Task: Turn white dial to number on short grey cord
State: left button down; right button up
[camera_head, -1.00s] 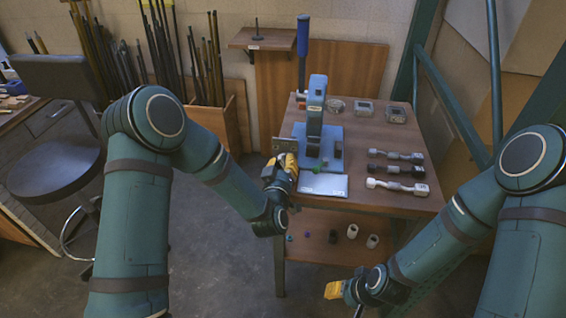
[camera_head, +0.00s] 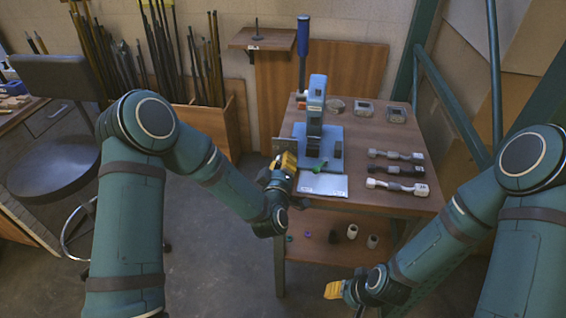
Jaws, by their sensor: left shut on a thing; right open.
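My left gripper (camera_head: 284,166) is at the table's left edge, beside the blue press-like stand (camera_head: 315,110). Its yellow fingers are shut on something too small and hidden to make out. A small green piece (camera_head: 320,166) lies just right of its fingers, at the edge of a pale sheet (camera_head: 323,185). Three short bar-like pieces lie at the table's right: a grey one (camera_head: 398,154), a dark one (camera_head: 397,169) and a white-ended one (camera_head: 398,187). I cannot pick out a white dial or read any number. My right gripper (camera_head: 334,290) is open and empty, low in front of the table.
The wooden table (camera_head: 365,140) carries several small round and square items at the back. A lower shelf (camera_head: 318,255) holds several small pieces, including white cylinders (camera_head: 352,232). A stool (camera_head: 52,165) stands at the left. A green frame (camera_head: 420,60) rises at the right.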

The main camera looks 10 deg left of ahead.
pick_arm(q)
jog(key=shift+w+r, duration=0.1)
jog(key=shift+r, duration=0.15)
jog(key=c, duration=1)
grip_release()
jog(key=shift+f, duration=0.15)
jog(key=s, duration=1.2)
jog(key=s+d+f+m+g+h, duration=0.1)
jog(key=s+f+m+g+h, duration=0.3)
jog(key=f+g, duration=0.75)
jog(key=s+f+m+g, duration=0.1)
jog(key=s+f, duration=0.2)
jog(key=s+a+f+m+g, duration=0.1)
jog(key=s+f+m+g, duration=0.1)
jog(key=s, duration=0.2)
jog(key=s+f+m+g, duration=0.1)
jog(key=s+f, duration=0.2)
jog(key=shift+s+a+f+g, duration=0.25)
jog(key=shift+f+g, duration=0.1)
